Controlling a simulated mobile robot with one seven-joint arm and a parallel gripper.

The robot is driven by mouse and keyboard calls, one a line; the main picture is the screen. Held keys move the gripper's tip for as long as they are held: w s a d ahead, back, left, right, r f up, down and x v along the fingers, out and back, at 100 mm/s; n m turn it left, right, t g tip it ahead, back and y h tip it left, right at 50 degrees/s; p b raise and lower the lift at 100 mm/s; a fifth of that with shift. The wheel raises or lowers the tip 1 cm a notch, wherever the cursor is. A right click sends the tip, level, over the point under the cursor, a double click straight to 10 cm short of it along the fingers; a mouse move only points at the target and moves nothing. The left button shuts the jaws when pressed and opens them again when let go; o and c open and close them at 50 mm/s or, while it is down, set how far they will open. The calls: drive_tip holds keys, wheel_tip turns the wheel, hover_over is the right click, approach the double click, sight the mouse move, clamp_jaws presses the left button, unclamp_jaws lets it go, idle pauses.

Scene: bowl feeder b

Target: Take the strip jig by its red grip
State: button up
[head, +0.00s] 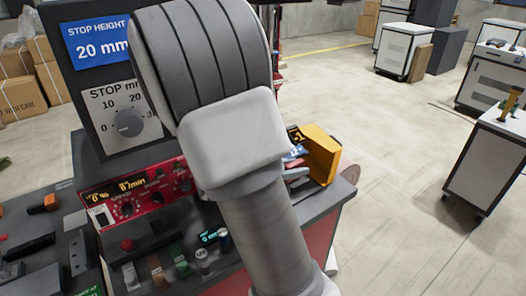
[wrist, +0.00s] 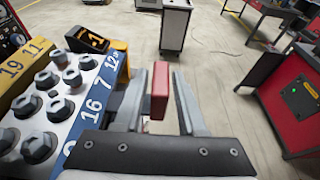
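In the wrist view, a red upright block (wrist: 160,90), which looks like the red grip of the strip jig, stands between the two fingers of my gripper (wrist: 160,98). The fingers are apart. The red block is close to the left finger, and I cannot tell whether they touch. A clear gap shows between it and the right finger.
Left of my gripper is a block with several large bolts (wrist: 67,78) and a blue numbered strip (wrist: 92,112). A control panel (head: 135,190) is at left. Open floor (head: 380,150) lies to the right.

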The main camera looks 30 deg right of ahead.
clamp_jaws()
drive_tip(key=shift+r, duration=0.1)
idle(1.0)
